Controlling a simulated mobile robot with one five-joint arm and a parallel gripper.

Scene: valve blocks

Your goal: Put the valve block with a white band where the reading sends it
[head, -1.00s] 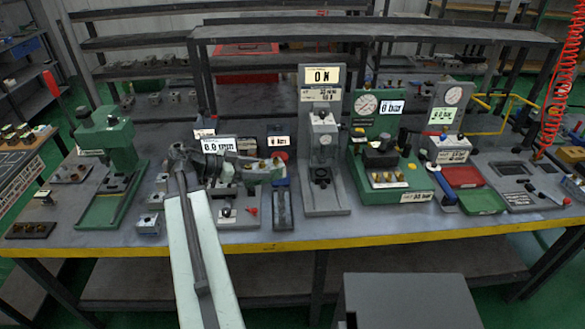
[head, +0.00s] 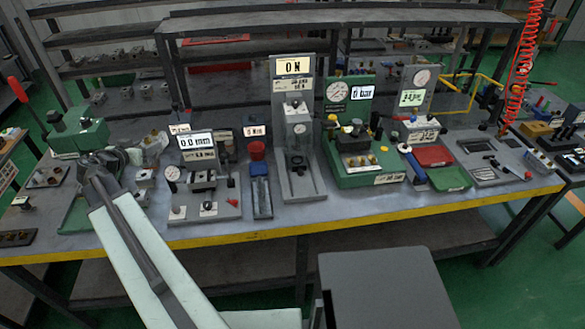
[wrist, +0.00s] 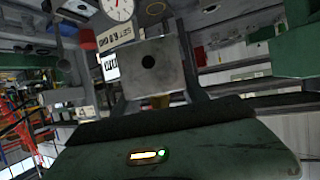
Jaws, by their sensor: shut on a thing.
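My gripper (head: 127,158) is shut on a grey valve block (head: 154,144) with a brass fitting, held above the left part of the bench. In the wrist view the block (wrist: 155,68) shows a plain face with one dark round hole; no white band can be made out on it. The measuring fixture (head: 203,190) right of my gripper has a display (head: 196,140) reading 0.0 mm. The grey press (head: 297,160) has a display (head: 293,66) reading 0 N. The green test station (head: 358,150) has a display (head: 362,92) reading 0 bar.
A green press (head: 80,138) stands close to my gripper on the left. Small grey blocks (head: 146,177) sit on the bench below it. A red tray (head: 433,156) and a green tray (head: 450,178) lie at the right. The bench has a yellow front edge (head: 290,230).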

